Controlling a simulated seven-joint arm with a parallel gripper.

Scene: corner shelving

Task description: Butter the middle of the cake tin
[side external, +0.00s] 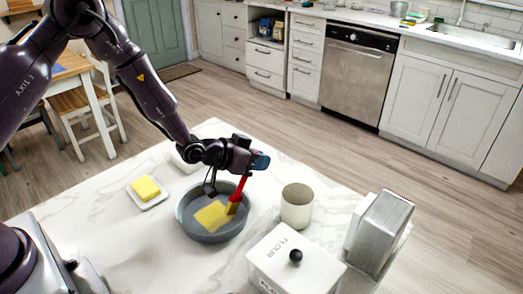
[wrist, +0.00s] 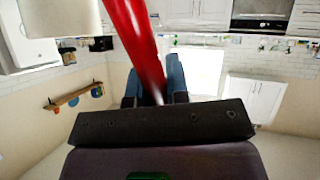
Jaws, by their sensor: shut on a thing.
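The grey round cake tin (side external: 183,222) stands on the white marble counter. A yellow patch of butter (side external: 210,215) covers part of its floor near the middle. My gripper (side external: 257,162) is above the tin's far right rim, shut on the red handle of a pastry brush (side external: 239,190). The brush points down, and its yellowish bristles are at the right edge of the patch; I cannot tell whether they touch the floor. The red handle also shows in the wrist view (wrist: 135,40) between the blue fingertips. A yellow butter block (side external: 145,188) sits on a small white dish (side external: 155,202) left of the tin.
A cream mug (side external: 297,207) stands just right of the tin. A white flour box (side external: 295,265) with a black knob is in front of it. A grey metal holder (side external: 383,232) stands at the right. A white object, partly hidden by my arm, lies behind the tin. The counter's front left is clear.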

